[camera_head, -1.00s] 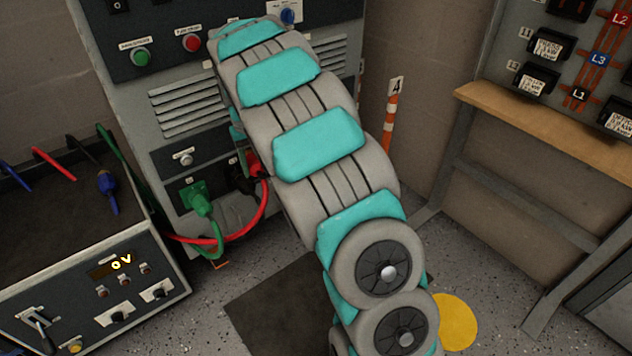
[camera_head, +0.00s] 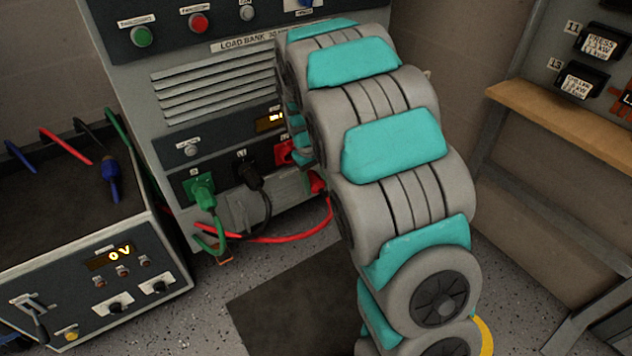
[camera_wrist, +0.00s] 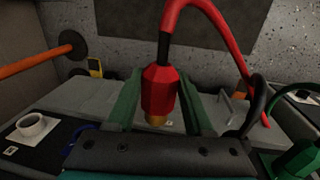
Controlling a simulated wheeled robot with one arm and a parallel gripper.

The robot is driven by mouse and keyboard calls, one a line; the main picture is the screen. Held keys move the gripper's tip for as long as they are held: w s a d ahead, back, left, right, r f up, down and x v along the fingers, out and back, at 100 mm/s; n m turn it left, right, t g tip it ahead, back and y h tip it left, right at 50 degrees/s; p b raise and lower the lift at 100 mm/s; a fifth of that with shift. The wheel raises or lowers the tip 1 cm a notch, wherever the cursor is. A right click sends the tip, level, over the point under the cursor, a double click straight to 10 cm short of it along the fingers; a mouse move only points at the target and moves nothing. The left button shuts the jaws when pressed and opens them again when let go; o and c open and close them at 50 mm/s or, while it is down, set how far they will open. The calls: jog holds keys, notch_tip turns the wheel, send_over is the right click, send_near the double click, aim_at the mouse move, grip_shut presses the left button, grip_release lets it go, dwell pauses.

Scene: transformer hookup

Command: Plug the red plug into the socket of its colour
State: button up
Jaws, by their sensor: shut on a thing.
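The red plug (camera_wrist: 160,90) is between the two green fingers of my gripper (camera_wrist: 161,98), which is shut on it. Its brass-coloured tip points down in the wrist view, and its red cable loops up and to the right. In the head view the red plug (camera_head: 316,182) shows partly at the edge of my arm, in front of the load bank. The red socket (camera_head: 283,152) is on the load bank's lower panel, up and left of the plug and partly covered by my arm. The plug appears apart from it. My gripper is mostly hidden in the head view.
A green plug (camera_head: 201,190) and a black plug (camera_head: 248,175) sit in the panel left of the red socket. The red cable (camera_head: 285,238) runs low across the front. A test cabinet (camera_head: 85,290) with a blue plug (camera_head: 109,180) on top stands at left.

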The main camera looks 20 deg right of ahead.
jog(key=shift+w+a+p, duration=0.2)
jog(key=shift+w+a, duration=0.1)
jog(key=shift+w, duration=0.65)
jog(key=shift+w+a+p, duration=0.2)
jog(key=shift+w+a, duration=0.15)
jog(key=shift+w, duration=0.6)
jog(key=shift+w+a+p, duration=0.2)
jog(key=shift+w+a, duration=0.1)
jog(key=shift+w, duration=0.65)
jog(key=shift+w+a+p, duration=0.2)
jog(key=shift+w+a, duration=0.05)
jog(key=shift+w, duration=0.55)
jog(key=shift+w+a+p, duration=0.2)
jog(key=shift+w, duration=0.6)
jog(key=o, duration=1.4)
jog(key=shift+c, duration=0.2)
jog(key=shift+o, duration=0.3)
jog(key=shift+o, duration=0.7)
jog(key=shift+r, duration=0.15)
notch_tip(320, 180, up, 7)
jog(key=p, duration=0.1)
jog(key=shift+s+a+p, duration=0.15)
jog(key=shift+a+p, duration=0.25)
jog(key=shift+a, duration=0.05)
